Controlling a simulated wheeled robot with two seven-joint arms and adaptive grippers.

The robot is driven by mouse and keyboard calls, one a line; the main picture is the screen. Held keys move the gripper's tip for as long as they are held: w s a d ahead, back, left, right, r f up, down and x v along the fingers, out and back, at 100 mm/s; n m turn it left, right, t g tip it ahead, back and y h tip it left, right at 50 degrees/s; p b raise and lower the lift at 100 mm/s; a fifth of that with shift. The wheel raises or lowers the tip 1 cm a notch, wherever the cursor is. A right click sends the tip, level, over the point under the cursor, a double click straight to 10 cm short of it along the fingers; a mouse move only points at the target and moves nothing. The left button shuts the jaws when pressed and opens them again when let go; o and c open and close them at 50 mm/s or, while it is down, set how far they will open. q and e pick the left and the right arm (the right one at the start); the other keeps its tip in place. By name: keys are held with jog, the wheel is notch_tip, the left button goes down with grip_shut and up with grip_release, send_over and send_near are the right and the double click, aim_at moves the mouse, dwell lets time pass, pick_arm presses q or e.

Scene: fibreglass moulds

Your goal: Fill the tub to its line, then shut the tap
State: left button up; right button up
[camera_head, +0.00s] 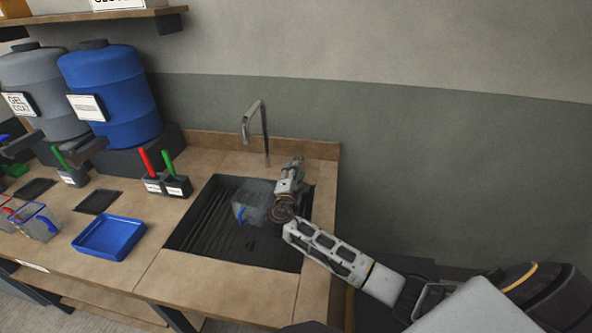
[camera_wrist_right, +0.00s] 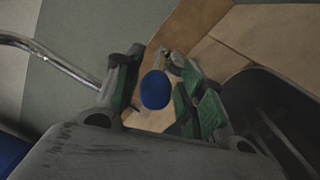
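The tub (camera_head: 250,203), grey and see-through with a blue part on its left, stands in the dark sink (camera_head: 205,228). Its fill line and water level cannot be made out. The tap's curved metal spout (camera_head: 254,112) rises behind the sink; I cannot make out a stream. My right gripper (camera_head: 297,163) is at the back right of the sink, right of the spout. In the right wrist view its green-padded fingers (camera_wrist_right: 160,92) are apart, with a round blue knob (camera_wrist_right: 155,89) between them and gaps visible beside it. The spout (camera_wrist_right: 60,62) is at the left there. My left gripper is not in view.
A holder (camera_head: 166,185) with red and green handles stands left of the sink. A blue tray (camera_head: 109,238) lies on the wooden counter (camera_head: 215,293). A blue barrel (camera_head: 115,95) and a grey barrel (camera_head: 38,75) stand at the back left. My right forearm passes over the sink's right edge.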

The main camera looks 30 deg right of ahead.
aim_at(299, 158)
jog(key=x, duration=0.2)
jog(key=shift+w+d+b, duration=0.2)
jog(key=shift+w+b, duration=0.1)
jog(key=shift+b, duration=0.1)
jog(key=shift+w+d, duration=0.25)
jog(key=shift+w, duration=0.1)
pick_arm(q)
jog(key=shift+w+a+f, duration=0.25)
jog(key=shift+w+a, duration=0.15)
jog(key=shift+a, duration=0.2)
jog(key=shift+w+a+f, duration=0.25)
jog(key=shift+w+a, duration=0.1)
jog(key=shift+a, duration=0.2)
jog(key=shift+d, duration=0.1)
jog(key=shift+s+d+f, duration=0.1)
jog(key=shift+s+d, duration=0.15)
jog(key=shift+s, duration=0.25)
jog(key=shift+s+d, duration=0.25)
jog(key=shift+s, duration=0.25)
pick_arm(e)
grip_shut()
